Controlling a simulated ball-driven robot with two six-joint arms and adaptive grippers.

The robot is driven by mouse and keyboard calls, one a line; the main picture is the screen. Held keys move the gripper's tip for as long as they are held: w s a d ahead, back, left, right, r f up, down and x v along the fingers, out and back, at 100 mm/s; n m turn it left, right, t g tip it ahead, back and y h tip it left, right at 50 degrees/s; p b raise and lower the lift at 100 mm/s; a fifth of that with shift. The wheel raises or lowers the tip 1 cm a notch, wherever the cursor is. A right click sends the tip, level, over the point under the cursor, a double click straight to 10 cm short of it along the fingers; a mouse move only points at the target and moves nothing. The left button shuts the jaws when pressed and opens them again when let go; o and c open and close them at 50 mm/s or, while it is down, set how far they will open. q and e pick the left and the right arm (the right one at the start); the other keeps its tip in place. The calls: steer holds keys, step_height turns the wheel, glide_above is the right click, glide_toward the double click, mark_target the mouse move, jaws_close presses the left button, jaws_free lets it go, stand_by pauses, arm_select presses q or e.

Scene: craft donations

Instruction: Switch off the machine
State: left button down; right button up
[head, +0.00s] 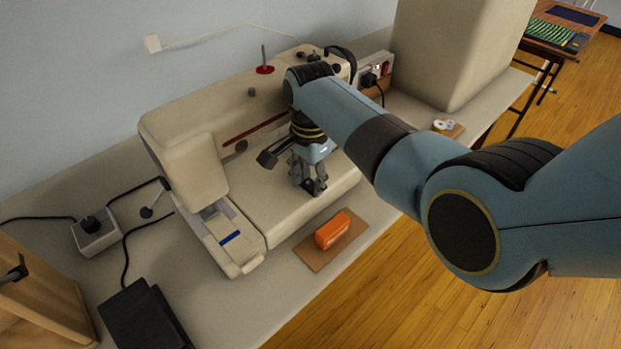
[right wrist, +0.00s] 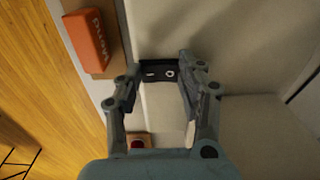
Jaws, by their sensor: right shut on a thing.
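The machine is a cream sewing machine (head: 205,115) on the pale table, its long bed toward the front. My right gripper (head: 309,186) points down at the bed, right of the machine's head. In the right wrist view my right gripper (right wrist: 165,75) has its fingertips at the two ends of a black rocker switch (right wrist: 171,73) with a white dash and ring. It is shut on this switch. Which side of the switch is pressed in, I cannot tell. The cream body (right wrist: 245,55) lies behind it. My left gripper does not show.
An orange box (head: 332,230) lies on a brown board (head: 311,256) in front of the machine. A power strip (head: 369,68) with a plug stands behind my right arm. A large beige block (head: 440,45) is at the back right. A black pedal (head: 140,318) lies front left.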

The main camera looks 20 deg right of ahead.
steer(key=o, duration=1.2)
steer(key=shift+c, duration=0.2)
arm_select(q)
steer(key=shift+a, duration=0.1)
arm_select(e)
steer(key=shift+f, duration=0.1)
